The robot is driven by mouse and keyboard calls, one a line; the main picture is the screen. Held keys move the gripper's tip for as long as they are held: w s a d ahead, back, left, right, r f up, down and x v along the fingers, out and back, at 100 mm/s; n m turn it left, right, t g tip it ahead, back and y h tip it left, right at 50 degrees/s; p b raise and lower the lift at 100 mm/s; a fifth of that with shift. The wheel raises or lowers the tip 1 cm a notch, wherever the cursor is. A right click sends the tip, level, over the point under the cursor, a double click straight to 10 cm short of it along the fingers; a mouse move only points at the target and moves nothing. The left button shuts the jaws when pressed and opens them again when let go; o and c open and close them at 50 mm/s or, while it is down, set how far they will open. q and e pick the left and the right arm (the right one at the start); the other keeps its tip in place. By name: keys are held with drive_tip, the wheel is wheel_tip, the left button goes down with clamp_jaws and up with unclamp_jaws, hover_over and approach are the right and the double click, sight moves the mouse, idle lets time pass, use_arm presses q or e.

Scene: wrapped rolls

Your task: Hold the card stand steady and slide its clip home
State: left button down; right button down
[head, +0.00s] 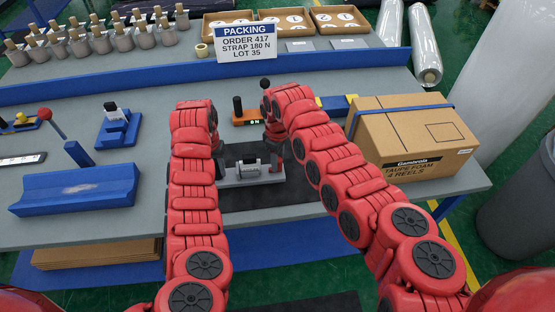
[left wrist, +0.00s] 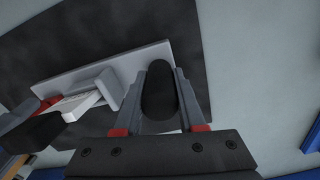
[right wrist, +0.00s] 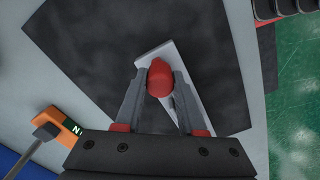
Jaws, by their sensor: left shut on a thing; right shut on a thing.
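The card stand (head: 250,180) is a light grey base on the dark mat, with a small pale card-like piece in its middle. My left gripper (head: 221,168) is at its left end. In the left wrist view, the left fingers (left wrist: 160,95) close around a black rounded grip (left wrist: 158,88) on the grey base (left wrist: 75,72). My right gripper (head: 276,160) is at its right end. In the right wrist view, the right fingers (right wrist: 160,85) close on a red knob (right wrist: 160,74), apparently the clip's. The knob and fingers hide how the clip sits on the base.
A cardboard box (head: 415,140) stands right of my right arm. A blue trough (head: 75,190) lies at the left. An orange device (head: 243,117) stands behind the mat (head: 265,200). A blue rail (head: 150,82) and a packing sign (head: 243,42) are farther back.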

drive_tip(key=shift+s+a+r, duration=0.1)
drive_tip(key=shift+a, duration=1.05)
drive_tip(key=c, duration=0.5)
unclamp_jaws()
drive_tip(key=shift+d, duration=0.1)
wheel_tip(320, 180, up, 12)
use_arm(q)
drive_tip(key=shift+c, duration=2.1)
unclamp_jaws()
